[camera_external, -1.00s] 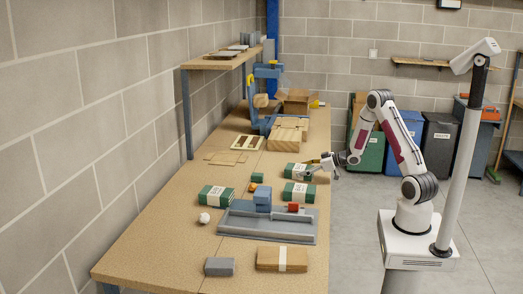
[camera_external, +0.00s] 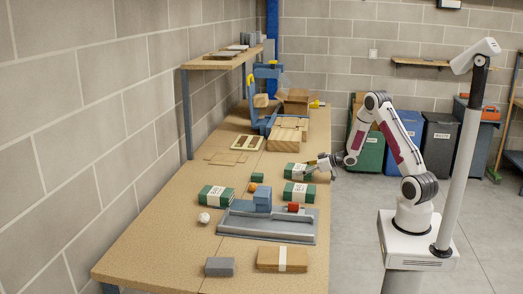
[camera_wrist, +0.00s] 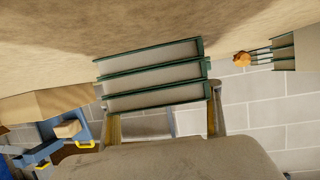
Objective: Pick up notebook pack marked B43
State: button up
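Three green notebook packs with white bands lie on the workbench in the external view: a far one (camera_external: 292,171), a right middle one (camera_external: 299,193) and a left one (camera_external: 214,196). Their markings are too small to read, so I cannot tell which is B43. My gripper (camera_external: 312,166) is at the right end of the far pack. In the wrist view a stack of green-edged notebooks (camera_wrist: 152,76) lies just ahead of my gripper (camera_wrist: 160,104). My fingers are spread apart on either side of its near part. I see no clear grip.
A white ball (camera_external: 204,218), a grey block (camera_external: 220,266) and a brown banded pack (camera_external: 268,258) lie nearby. Wooden boxes (camera_external: 287,135) stand behind the far pack.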

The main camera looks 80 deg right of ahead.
aim_at(300, 167)
dwell(0.4)
jog(key=shift+r, duration=5)
